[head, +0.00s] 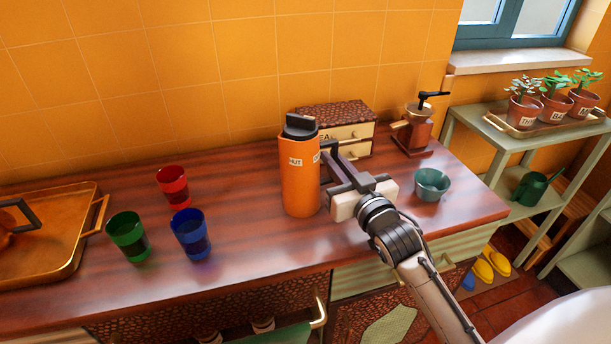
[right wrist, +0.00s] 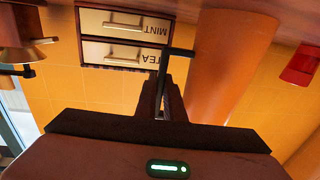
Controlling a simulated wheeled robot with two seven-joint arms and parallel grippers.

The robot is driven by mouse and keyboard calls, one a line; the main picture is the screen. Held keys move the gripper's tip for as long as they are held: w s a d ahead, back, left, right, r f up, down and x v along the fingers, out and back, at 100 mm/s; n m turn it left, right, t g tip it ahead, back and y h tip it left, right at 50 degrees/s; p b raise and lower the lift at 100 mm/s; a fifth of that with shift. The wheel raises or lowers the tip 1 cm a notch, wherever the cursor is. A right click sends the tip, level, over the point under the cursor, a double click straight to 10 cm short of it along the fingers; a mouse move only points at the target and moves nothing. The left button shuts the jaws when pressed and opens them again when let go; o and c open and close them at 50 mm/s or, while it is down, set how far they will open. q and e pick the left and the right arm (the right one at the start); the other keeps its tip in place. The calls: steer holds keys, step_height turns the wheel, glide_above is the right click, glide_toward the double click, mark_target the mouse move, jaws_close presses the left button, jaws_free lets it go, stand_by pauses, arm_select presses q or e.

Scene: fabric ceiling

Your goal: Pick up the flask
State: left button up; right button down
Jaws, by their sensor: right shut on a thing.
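The flask (head: 301,180) is a tall orange cylinder with a black lid, a label and a dark side handle. It is upright at the middle of the counter; I cannot tell whether its base touches the wood. My right gripper (head: 330,162) comes in from the right and is shut on the flask's handle. In the right wrist view, which is upside down, the orange flask body (right wrist: 228,65) is just right of my gripper's fingers (right wrist: 163,98), with the dark handle between them. My left gripper is not in view.
Red (head: 173,187), green (head: 128,235) and blue (head: 191,233) cups stand left of the flask, beside a copper tray (head: 60,268). A drawer box (head: 352,112) and a coffee grinder (head: 416,133) stand behind on the right. A teal bowl (head: 432,184) sits near my right gripper.

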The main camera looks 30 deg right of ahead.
mark_target(335, 140)
stand_by(0.4)
steer(key=shift+r+p, duration=0.55)
steer(key=shift+r, duration=4.7)
